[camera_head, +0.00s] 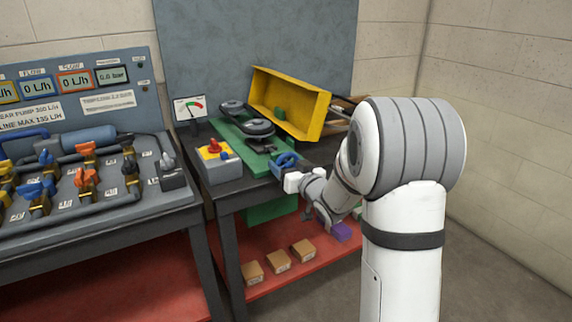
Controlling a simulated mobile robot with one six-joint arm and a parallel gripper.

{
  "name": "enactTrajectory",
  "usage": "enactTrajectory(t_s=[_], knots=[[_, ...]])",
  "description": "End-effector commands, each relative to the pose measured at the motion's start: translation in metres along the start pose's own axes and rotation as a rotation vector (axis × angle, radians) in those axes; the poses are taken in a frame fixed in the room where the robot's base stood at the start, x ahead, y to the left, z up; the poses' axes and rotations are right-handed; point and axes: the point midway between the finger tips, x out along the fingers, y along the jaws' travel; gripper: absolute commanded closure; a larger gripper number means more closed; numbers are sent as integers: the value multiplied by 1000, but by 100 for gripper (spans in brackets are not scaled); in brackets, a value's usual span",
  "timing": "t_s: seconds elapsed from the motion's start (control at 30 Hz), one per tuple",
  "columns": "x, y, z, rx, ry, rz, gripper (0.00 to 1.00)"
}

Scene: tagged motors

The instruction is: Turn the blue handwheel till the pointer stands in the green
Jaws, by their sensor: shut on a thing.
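The blue handwheel (284,160) sits at the near end of a green machine base (252,153), at the front edge of the right bench. My gripper (289,172) reaches it from the front right and is shut on its near rim. The fingertips are small and partly hidden by the white gripper body. The gauge (190,108) stands behind the base on the left, a white dial with a green and red arc. Its thin pointer is too small for me to tell exactly where it stands.
A yellow guard (289,103) stands tilted open behind a belt and pulleys (246,119). A red shelf (312,284) below holds several small boxes. A pipe panel (85,187) fills the left.

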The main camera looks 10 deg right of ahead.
Motion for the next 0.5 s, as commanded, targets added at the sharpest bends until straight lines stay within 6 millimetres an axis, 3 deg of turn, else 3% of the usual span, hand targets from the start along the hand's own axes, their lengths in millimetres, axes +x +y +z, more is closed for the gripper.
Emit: enactTrajectory(t_s=[0.5], knots=[[0,-1,2,179,-6,-1,54]])
